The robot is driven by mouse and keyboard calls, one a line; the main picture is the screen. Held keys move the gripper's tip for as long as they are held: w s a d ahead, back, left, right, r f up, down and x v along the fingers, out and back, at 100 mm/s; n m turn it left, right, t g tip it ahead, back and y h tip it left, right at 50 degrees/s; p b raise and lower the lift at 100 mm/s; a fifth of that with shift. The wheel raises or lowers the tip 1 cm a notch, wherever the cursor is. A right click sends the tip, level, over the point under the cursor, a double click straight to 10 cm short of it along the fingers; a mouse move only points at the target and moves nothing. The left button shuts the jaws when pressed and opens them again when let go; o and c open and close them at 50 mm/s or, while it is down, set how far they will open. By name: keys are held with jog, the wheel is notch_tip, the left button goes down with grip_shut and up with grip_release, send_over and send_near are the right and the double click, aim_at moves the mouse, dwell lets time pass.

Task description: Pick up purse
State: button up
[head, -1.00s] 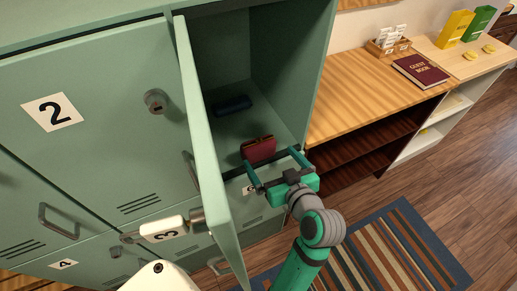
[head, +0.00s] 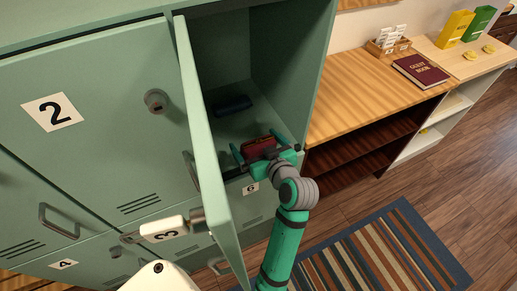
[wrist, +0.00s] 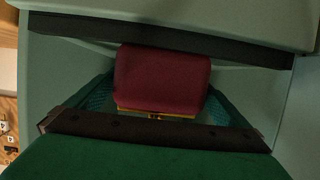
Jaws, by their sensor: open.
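The dark red purse (head: 259,146) sits on the floor of the open locker compartment, near its front edge. My gripper (head: 258,148) is open and reaches into the compartment, with one finger on each side of the purse. In the wrist view the purse (wrist: 160,78) is in the middle between the two teal fingers (wrist: 158,100), with a gold-coloured trim along its lower edge. A gap shows beside the purse on at least the left side; I cannot tell whether either finger touches it.
A dark blue case (head: 233,104) lies deeper in the compartment. The open locker door (head: 208,160) stands close left of my gripper. A wooden shelf with a guest book (head: 420,70) is to the right. A striped rug (head: 385,250) lies on the floor.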

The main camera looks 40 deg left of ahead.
jog(key=shift+x, duration=0.8)
jog(key=shift+c, duration=0.3)
jog(key=c, duration=1)
jog(key=shift+r, duration=1.5)
jog(key=shift+d+r, duration=0.25)
jog(key=shift+d, duration=0.05)
jog(key=s+d, duration=0.2)
jog(key=d, duration=0.3)
jog(key=s+d, duration=0.2)
jog(key=d, duration=0.4)
jog(key=s+d, duration=0.2)
jog(key=d, duration=0.3)
jog(key=shift+s+d+f, duration=0.1)
jog(key=shift+s+d, duration=0.05)
jog(key=shift+s, duration=0.15)
